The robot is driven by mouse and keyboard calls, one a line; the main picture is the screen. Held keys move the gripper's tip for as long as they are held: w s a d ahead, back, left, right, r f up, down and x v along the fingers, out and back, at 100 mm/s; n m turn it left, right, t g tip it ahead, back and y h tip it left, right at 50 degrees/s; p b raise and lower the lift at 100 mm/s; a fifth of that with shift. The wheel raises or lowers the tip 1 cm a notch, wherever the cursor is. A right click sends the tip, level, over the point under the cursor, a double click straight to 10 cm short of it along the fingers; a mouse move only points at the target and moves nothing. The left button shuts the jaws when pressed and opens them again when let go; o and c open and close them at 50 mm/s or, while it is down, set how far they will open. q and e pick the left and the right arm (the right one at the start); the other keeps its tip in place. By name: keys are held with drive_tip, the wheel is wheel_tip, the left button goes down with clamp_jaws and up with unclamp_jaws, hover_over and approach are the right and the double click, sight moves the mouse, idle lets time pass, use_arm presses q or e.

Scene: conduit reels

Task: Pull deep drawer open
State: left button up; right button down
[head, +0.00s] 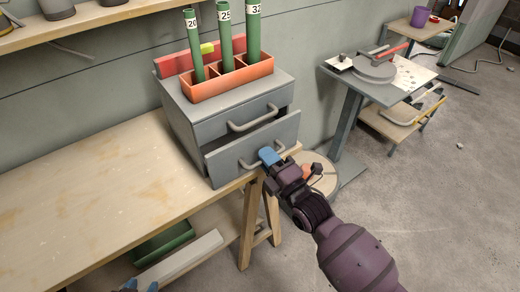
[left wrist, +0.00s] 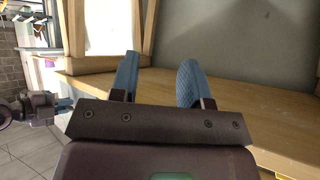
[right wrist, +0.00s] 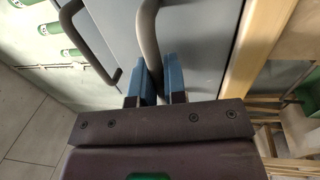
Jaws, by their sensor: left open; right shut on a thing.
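A grey two-drawer cabinet (head: 185,108) stands on the workbench in the head view. Its deep lower drawer (head: 226,162) sticks out a little, with a dark gap above its front. My right gripper (head: 270,156) is shut on the lower drawer's handle (right wrist: 149,45); in the right wrist view the grey bar passes between the blue fingers (right wrist: 153,82). My left gripper (left wrist: 157,78) is open and empty in the left wrist view, near a wooden surface. Only its blue tips show at the bottom edge of the head view (head: 138,286).
An orange tray (head: 232,84) with green numbered tubes sits on the cabinet, above the upper drawer's handle (head: 253,119). The workbench (head: 90,200) is clear left of the cabinet. A small grey stand (head: 350,120) is at the right, with open floor in front.

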drive_tip(key=r+p+v, duration=0.2)
drive_tip(key=p+v, duration=0.3)
drive_tip(key=v, duration=0.9)
drive_tip(key=shift+s+d+r, duration=0.3)
drive_tip(key=shift+s+r, duration=0.05)
drive_tip(key=c, duration=1.2)
unclamp_jaws()
drive_tip(key=v, duration=1.1)
drive_tip(key=shift+r, duration=0.1)
